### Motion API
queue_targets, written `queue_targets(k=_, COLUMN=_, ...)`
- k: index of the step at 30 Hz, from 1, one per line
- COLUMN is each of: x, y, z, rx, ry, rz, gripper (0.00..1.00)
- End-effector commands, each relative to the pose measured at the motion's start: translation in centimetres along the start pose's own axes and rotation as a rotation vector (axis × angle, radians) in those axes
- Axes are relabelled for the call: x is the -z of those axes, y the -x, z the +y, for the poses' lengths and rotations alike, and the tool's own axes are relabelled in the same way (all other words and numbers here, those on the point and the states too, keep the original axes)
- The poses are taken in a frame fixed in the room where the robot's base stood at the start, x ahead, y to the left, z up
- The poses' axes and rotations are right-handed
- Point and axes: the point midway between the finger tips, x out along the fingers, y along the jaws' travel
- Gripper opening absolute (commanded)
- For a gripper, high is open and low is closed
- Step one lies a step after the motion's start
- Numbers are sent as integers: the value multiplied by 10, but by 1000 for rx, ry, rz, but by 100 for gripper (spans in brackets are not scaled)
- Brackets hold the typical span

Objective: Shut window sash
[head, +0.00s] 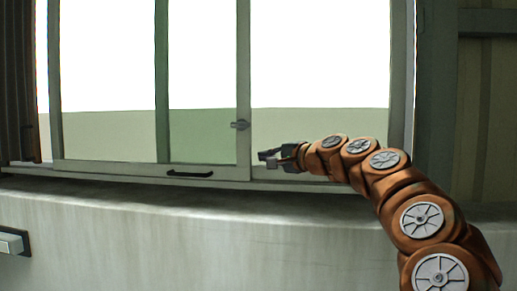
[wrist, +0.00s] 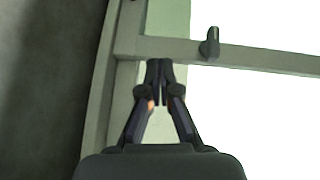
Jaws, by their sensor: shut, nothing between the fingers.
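The window sash (head: 243,75) is a pale grey-green frame in the left and middle of the window in the head view. Its bottom rail carries a black handle (head: 190,174). A small latch (head: 240,125) sits on its right stile and also shows in the wrist view (wrist: 209,45). To the right of that stile lies a wide bay with no sash frame across it. My gripper (head: 264,156) is shut and empty, just right of the stile near its lower end. In the wrist view its fingertips (wrist: 160,66) are close to the stile; I cannot tell if they touch.
The outer window frame (head: 401,75) stands to the right, behind my arm. A second upright bar (head: 162,80) crosses the sash area. A pale wall (head: 200,235) runs below the sill. A dark corrugated panel (head: 17,80) is at far left, with a small box (head: 12,242) lower down.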

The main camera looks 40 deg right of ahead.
Motion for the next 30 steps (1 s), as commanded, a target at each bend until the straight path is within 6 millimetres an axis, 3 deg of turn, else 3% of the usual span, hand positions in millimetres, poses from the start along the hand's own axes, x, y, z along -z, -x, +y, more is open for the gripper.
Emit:
queue_targets(k=1, x=25, y=9, z=-1, rx=24, ry=-33, rz=45, gripper=0)
queue_targets(k=3, x=50, y=21, z=-4, rx=53, ry=-66, rz=91, gripper=0)
queue_targets(k=6, x=67, y=29, z=-6, rx=73, ry=-89, rz=124, gripper=0)
queue_targets(k=11, x=73, y=21, z=-8, rx=77, ry=-96, rz=131, gripper=0)
queue_targets(k=18, x=77, y=-16, z=-10, rx=74, ry=-96, rz=128, gripper=0)
queue_targets(k=30, x=83, y=-62, z=-13, rx=76, ry=-95, rz=130, gripper=0)
